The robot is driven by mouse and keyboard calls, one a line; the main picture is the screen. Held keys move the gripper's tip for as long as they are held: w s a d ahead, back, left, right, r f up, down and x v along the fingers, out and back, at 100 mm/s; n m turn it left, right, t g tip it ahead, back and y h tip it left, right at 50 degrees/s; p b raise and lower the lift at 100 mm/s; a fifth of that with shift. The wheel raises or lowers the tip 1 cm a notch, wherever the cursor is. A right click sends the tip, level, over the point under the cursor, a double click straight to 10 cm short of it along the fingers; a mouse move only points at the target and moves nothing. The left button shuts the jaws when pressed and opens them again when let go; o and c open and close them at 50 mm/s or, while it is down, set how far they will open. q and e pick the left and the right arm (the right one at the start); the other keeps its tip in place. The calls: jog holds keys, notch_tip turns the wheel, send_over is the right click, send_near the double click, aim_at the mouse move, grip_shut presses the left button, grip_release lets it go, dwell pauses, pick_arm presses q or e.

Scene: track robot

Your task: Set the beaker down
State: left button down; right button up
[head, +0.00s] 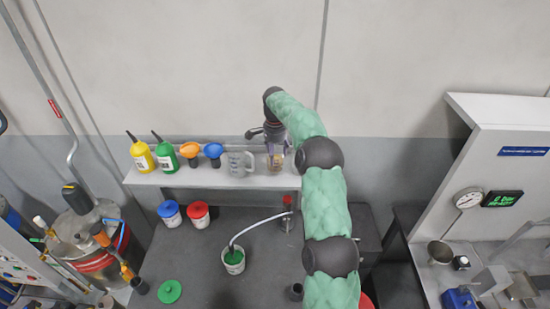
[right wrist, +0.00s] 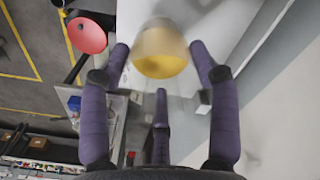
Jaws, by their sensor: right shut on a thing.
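The beaker (head: 275,163) is small and clear, with amber contents. In the head view it is at the right end of the white shelf (head: 215,181), beside a grey measuring jug. I cannot tell whether its base touches the shelf. My right gripper (head: 275,148) is at the beaker, its hand partly hidden by my arm. In the right wrist view the beaker (right wrist: 160,50) is blurred and shows yellow between the purple fingers of the gripper (right wrist: 160,62), which is shut on it. My left gripper is in neither view.
The shelf also holds the measuring jug (head: 240,163), blue (head: 213,152) and orange (head: 190,151) funnels, and green (head: 165,156) and yellow (head: 142,156) bottles. The wall is close behind.

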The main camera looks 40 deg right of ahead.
notch_tip(320, 180, down, 3)
jog(key=shift+w+d+p, duration=0.1)
jog(key=shift+p, duration=0.6)
jog(key=shift+f, duration=0.1)
jog(key=shift+f, duration=0.15)
jog(key=o, duration=1.4)
